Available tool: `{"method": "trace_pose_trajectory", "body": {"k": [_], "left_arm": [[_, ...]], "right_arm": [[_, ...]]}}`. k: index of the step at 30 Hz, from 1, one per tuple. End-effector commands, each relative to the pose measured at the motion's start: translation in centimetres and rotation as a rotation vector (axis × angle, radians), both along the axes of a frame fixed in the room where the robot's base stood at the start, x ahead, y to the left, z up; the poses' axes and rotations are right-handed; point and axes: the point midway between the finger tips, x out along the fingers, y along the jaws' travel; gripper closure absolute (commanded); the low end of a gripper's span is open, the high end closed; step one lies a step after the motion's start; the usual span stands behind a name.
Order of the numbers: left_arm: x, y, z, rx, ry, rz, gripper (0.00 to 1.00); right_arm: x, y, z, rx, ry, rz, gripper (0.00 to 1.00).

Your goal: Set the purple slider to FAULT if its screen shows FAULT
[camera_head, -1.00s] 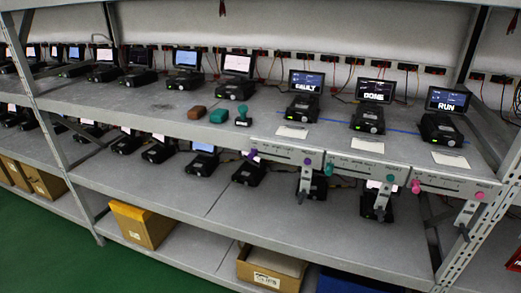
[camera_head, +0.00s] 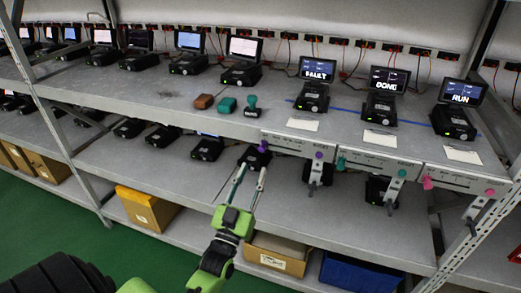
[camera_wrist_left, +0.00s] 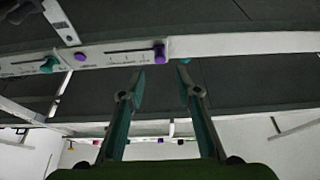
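The purple slider knob (camera_head: 263,146) sits at the left end of its track on the leftmost shelf-edge panel (camera_head: 290,145). A purple button (camera_head: 319,155) is at that panel's right end. The screen above (camera_head: 319,68) reads FAULT. My left gripper (camera_head: 253,168) is open and empty, its fingertips just below and in front of the knob. In the left wrist view, which looks inverted, the purple slider knob (camera_wrist_left: 160,53) lies just beyond and between the open fingertips (camera_wrist_left: 160,75), apparently apart from them. The track's labels are too small to read. My right gripper is not in view.
Panels with a teal knob (camera_head: 341,163) and a pink knob (camera_head: 427,183) continue to the right, under screens reading DONE (camera_head: 389,80) and RUN (camera_head: 462,92). Brown and teal blocks (camera_head: 227,105) lie on the shelf. Brackets (camera_head: 316,171) hang below the panels.

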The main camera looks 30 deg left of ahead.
Motion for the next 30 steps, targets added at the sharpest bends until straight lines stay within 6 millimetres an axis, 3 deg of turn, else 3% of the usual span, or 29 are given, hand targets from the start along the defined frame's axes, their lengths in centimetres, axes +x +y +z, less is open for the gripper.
{"method": "trace_pose_trajectory", "body": {"k": [3, 10, 23, 24, 27, 30], "left_arm": [[2.5, 0.6, 1.4, 0.001, -0.001, -0.001, 0.69], [5.6, 1.4, 2.5, 0.0, 0.001, 0.0, 0.69], [6.7, 1.6, 2.7, 0.0, 0.003, -0.001, 0.69], [6.7, 1.6, 2.7, 0.0, 0.003, -0.001, 0.72], [6.7, 1.6, 2.7, 0.0, 0.003, -0.001, 0.98], [6.7, 1.6, 2.7, 0.0, 0.003, -0.001, 1.0]], "right_arm": [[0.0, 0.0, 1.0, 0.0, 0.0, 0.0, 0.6], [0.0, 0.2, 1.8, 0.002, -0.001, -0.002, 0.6], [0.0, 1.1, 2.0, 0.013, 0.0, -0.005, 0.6], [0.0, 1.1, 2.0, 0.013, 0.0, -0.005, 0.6], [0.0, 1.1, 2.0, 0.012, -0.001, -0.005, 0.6], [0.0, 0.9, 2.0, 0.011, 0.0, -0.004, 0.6]]}}
